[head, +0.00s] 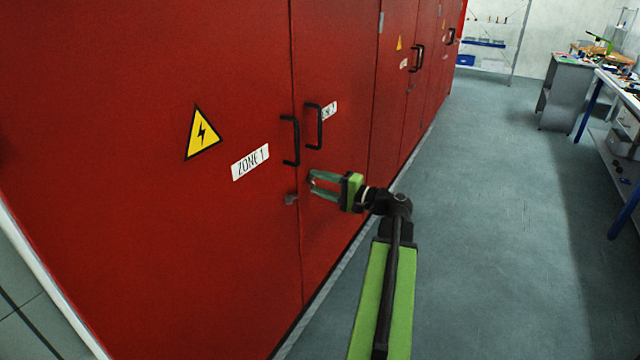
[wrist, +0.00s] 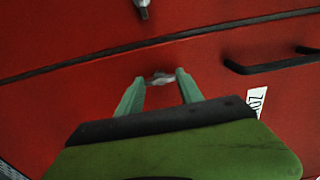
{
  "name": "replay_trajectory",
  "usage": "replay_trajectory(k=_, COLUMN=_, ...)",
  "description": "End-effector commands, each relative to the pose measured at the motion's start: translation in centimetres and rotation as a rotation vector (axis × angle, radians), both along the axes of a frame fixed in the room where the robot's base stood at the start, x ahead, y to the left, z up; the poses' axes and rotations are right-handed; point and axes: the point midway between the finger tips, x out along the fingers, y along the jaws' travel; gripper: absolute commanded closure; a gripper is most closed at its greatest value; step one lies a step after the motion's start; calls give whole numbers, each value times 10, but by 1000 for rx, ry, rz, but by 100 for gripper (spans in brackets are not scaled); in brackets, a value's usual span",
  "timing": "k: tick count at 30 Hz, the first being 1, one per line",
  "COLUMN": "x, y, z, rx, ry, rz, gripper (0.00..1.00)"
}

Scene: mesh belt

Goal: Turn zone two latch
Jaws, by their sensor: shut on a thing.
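The zone two latch (wrist: 160,79) is a small grey metal piece on the red door right of the seam. In the wrist view it sits between the tips of my gripper (wrist: 160,86), which is shut on it. In the head view my gripper (head: 312,183) reaches the door from the right, below the black handles, and its fingers mostly hide this latch. The zone two label (head: 329,111) is partly covered by the door's black handle (head: 314,126). A second grey latch (head: 291,199) is on the zone one door, left of the seam.
The zone one door has a black handle (head: 291,140), a white label (head: 250,162) and a yellow warning sign (head: 203,133). More red cabinet doors run back to the right. A workbench (head: 615,95) stands at the right. The grey floor (head: 490,210) between is clear.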

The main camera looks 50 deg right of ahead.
Motion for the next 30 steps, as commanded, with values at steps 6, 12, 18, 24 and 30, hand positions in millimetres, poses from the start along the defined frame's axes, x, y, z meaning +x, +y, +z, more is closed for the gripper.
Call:
replay_trajectory(k=6, x=0, y=0, z=0, rx=-1, ry=1, rz=0, gripper=97)
replay_trajectory(k=12, x=0, y=0, z=0, rx=0, ry=0, rz=0, gripper=35)
replay_trajectory(k=18, x=0, y=1, z=0, rx=0, ry=0, rz=1, gripper=35)
replay_trajectory(k=24, x=-14, y=-3, z=0, rx=1, ry=0, rz=0, gripper=35)
replay_trajectory(k=30, x=-65, y=-16, z=0, rx=0, ry=0, rz=-4, gripper=35)
